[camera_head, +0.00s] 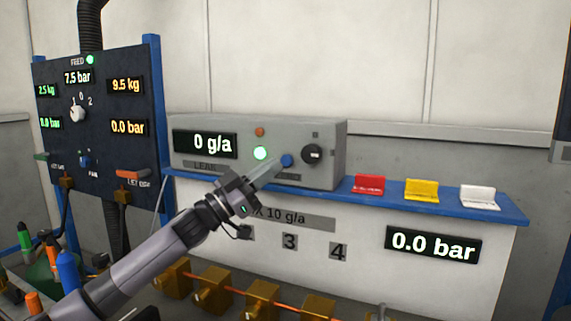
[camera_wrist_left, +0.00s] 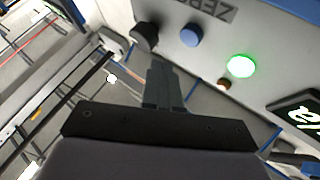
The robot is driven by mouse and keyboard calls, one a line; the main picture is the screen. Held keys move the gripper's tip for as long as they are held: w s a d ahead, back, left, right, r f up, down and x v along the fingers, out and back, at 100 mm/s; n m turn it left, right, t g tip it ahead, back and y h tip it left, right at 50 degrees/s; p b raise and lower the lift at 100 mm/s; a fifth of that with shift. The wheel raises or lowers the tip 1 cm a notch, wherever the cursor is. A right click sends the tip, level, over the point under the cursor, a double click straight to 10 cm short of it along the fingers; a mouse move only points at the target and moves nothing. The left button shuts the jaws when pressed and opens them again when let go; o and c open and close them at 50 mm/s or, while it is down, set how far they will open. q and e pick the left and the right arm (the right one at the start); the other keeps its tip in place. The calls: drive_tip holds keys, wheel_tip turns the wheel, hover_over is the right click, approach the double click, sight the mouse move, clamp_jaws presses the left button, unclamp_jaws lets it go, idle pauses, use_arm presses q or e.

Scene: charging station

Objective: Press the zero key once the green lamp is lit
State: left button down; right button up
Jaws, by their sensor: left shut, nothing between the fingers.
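The leak tester box (camera_head: 330,140) stands on the blue shelf, its display (camera_head: 206,144) reading "0 g/a". Its green lamp (camera_head: 260,153) is lit; the lamp also glows in the left wrist view (camera_wrist_left: 241,66). The blue zero key (camera_head: 287,161) is right of the lamp; in the left wrist view the key (camera_wrist_left: 190,35) sits by a "ZERO" label (camera_wrist_left: 208,9). My left gripper (camera_head: 276,165) is shut and empty, its tips just in front of the key. In the left wrist view the tips (camera_wrist_left: 160,64) show a gap to the key.
A black knob (camera_head: 312,154) and a small orange lamp (camera_head: 260,132) are on the same panel. Red (camera_head: 369,184), yellow (camera_head: 422,189) and white (camera_head: 479,196) holders stand on the shelf at right. A dark gauge panel (camera_head: 100,110) stands at left.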

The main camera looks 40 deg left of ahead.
use_arm(q)
drive_tip(key=shift+s+d, duration=0.2)
drive_tip(key=shift+s, duration=0.4)
drive_tip(key=shift+s+d, duration=0.2)
drive_tip(key=shift+s, duration=0.4)
